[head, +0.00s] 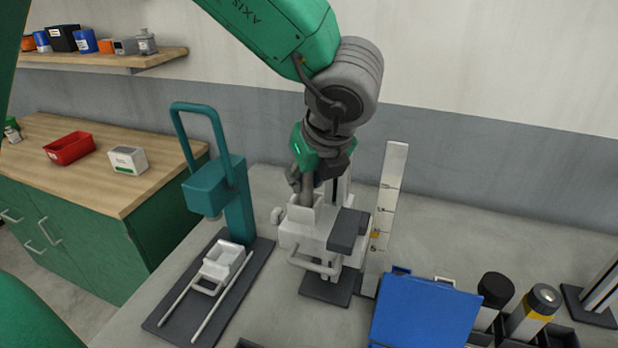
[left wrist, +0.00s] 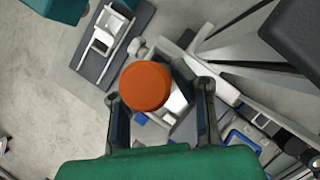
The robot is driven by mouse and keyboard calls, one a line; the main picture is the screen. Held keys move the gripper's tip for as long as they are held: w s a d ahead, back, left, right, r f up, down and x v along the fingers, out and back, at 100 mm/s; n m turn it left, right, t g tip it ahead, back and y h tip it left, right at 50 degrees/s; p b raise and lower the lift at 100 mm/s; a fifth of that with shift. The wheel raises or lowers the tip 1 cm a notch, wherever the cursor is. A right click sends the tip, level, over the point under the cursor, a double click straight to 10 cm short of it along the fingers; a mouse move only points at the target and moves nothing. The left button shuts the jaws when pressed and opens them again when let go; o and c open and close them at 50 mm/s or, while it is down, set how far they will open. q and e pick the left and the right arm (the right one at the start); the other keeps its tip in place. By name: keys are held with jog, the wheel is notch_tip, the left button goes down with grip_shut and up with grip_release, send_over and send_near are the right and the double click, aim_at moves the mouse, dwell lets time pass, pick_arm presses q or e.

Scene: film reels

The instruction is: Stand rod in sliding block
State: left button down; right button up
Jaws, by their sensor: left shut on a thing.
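My left gripper (head: 312,180) hangs over the white and grey device at the middle of the bench. In the left wrist view, a round orange end (left wrist: 145,86) shows between the fingers (left wrist: 160,98). I take it as the end of the rod, held by the left gripper; its length is hidden behind that end. The white sliding block (head: 222,262) sits on two pale rails on a dark base, below the teal press, left of my gripper. The block also shows at the upper left of the left wrist view (left wrist: 104,40). The right gripper is in neither view.
The teal press (head: 225,185) with its tall loop handle stands between my gripper and the wooden counter (head: 80,170). The white device (head: 305,232) is right below my gripper. A ruled upright (head: 388,210) and a blue case (head: 425,312) stand to its right.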

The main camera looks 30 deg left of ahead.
pick_arm(q)
jog(key=shift+f+b, duration=0.45)
jog(key=shift+f, duration=0.2)
jog(key=c, duration=1.6)
grip_release()
jog(key=shift+c, duration=0.2)
jog(key=p+v, duration=0.7)
jog(key=v, duration=0.4)
